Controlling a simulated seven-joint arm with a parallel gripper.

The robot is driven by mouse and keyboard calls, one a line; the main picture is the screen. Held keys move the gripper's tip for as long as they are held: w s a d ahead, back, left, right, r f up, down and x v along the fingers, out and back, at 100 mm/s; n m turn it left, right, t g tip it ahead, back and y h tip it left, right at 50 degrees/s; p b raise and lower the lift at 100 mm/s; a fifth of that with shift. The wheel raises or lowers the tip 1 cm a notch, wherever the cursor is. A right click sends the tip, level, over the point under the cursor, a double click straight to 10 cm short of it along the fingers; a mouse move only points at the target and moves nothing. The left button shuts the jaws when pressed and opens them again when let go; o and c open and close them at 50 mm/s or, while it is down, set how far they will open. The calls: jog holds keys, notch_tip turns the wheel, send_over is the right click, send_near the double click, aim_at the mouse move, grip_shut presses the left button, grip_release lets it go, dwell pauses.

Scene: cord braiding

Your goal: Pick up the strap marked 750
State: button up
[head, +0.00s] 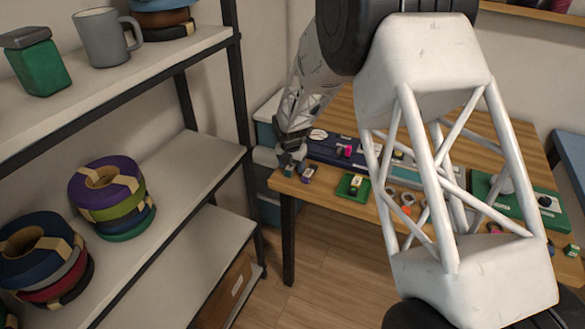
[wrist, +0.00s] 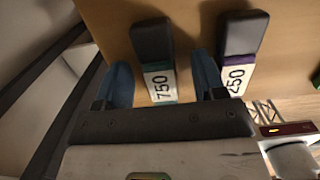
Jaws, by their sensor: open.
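The strap marked 750 (wrist: 160,82) lies on the table in the wrist view, with a dark grey end, a white label and a teal band. My gripper (wrist: 163,68) is open, its two blue fingers on either side of this strap. The strap's lower part is hidden behind the gripper body. I cannot tell whether the fingers touch it. In the head view my gripper (head: 290,154) is at the table's left front corner, small and dark against the straps.
A similar strap marked 250 (wrist: 236,80), with a purple band, lies just right of my right finger. The wooden table (head: 336,190) also bears a green tray (head: 344,192) and several small items. A shelf (head: 190,165) with rolls stands at the left.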

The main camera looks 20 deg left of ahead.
aim_at(293, 165)
dwell(0.4)
jog(key=c, duration=1)
jog(key=shift+r, duration=0.15)
jog(key=shift+r, duration=1.5)
jog(key=shift+s+d+r, duration=0.15)
jog(key=shift+s, duration=0.1)
jog(key=s+d, duration=0.3)
jog(key=s, duration=0.1)
jog(key=s+d+r, duration=0.1)
jog(key=s+d, duration=0.2)
jog(key=s, duration=0.1)
jog(key=s+d, duration=0.3)
jog(key=s, duration=0.1)
jog(key=shift+s+d+r, duration=0.1)
jog(key=shift+s+r, duration=0.05)
jog(key=shift+r, duration=0.05)
